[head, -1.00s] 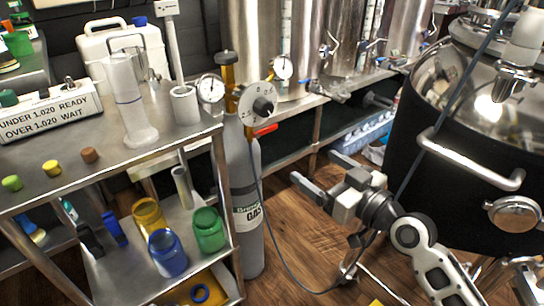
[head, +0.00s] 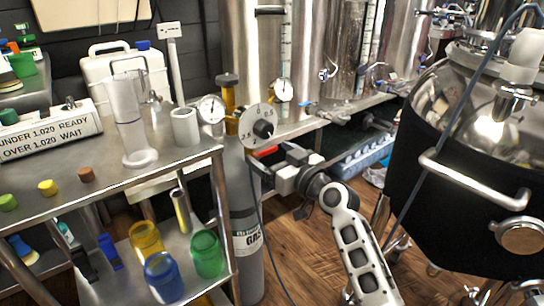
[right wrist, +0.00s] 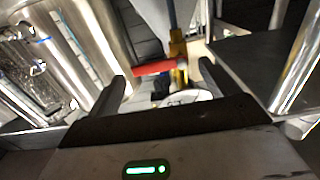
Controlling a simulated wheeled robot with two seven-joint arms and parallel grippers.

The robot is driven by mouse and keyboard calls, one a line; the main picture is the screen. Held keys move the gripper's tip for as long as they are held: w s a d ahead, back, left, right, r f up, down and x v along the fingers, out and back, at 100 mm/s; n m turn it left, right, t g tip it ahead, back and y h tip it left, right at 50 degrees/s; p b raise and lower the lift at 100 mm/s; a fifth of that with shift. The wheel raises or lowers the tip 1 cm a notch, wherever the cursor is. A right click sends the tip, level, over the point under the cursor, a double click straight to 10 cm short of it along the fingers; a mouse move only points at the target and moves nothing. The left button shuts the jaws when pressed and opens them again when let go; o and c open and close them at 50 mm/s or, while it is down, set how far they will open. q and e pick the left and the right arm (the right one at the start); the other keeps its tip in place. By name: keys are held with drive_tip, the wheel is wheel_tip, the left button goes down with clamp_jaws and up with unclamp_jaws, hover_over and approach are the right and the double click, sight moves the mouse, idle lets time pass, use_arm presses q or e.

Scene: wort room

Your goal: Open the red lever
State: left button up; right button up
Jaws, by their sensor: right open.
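The red lever (head: 265,151) sticks out beside the dial on the gas bottle's brass valve in the head view, partly covered by the dial and my gripper. It also shows in the right wrist view (right wrist: 154,68) as a red bar, ahead of and between the two dark fingers. My right gripper (head: 270,164) is open, with its fingers close to the lever; I cannot tell whether they touch it. The grey gas bottle (head: 243,205) stands upright below the brass valve (head: 228,97). My left gripper is not in view.
A steel cart (head: 185,156) with jars stands at the left. A black kettle (head: 450,190) stands at the right. A thin hose hangs from the valve to the floor.

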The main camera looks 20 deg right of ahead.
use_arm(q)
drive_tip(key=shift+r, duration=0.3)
use_arm(e)
drive_tip(key=shift+w, duration=0.2)
drive_tip(key=c, duration=1)
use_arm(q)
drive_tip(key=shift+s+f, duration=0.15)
